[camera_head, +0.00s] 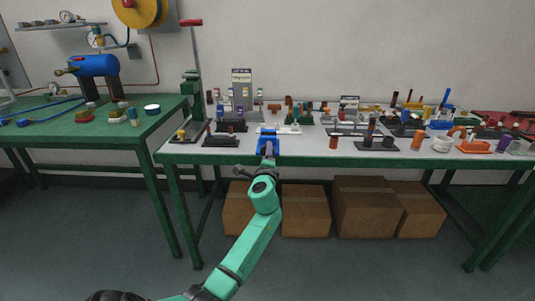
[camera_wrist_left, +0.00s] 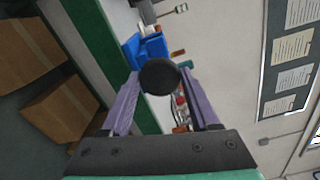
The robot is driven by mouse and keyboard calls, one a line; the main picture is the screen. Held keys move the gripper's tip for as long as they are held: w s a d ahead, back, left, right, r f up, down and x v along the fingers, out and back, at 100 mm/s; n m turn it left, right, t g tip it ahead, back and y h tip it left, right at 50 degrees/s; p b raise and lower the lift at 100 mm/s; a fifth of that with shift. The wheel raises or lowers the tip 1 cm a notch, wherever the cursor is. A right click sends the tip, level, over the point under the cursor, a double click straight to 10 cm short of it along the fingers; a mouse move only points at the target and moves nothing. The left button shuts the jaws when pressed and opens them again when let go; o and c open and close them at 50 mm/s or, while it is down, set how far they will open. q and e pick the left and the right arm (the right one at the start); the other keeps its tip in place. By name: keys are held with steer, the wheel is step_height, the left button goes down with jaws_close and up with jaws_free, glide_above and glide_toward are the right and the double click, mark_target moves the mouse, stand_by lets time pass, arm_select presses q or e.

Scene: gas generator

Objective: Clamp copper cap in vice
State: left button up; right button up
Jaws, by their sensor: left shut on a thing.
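The blue vice (camera_head: 268,144) stands at the front edge of the right-hand table. It also shows in the left wrist view (camera_wrist_left: 147,50), just beyond my fingertips. My left gripper (camera_head: 268,159) is directly in front of the vice. In the left wrist view its two fingers (camera_wrist_left: 160,76) are shut on a dark round knob (camera_wrist_left: 160,76); I cannot tell whether it is joined to the vice. A small copper-coloured piece (camera_wrist_left: 178,54) shows beside the vice, but I cannot tell whether it is the cap or whether it is between the jaws. My right gripper is not in view.
The white-topped table (camera_head: 308,149) holds many small parts and stands. A green table (camera_head: 130,135) with a blue tank (camera_head: 94,66) is at left. Cardboard boxes (camera_head: 305,211) sit underneath. Floor in front is clear.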

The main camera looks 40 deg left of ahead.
arm_select(q)
steer(key=m+p, duration=0.1)
steer(key=m, duration=0.1)
steer(key=shift+m+p, duration=0.35)
steer(key=shift+m, duration=0.05)
stand_by(0.4)
steer(key=o, duration=1.5)
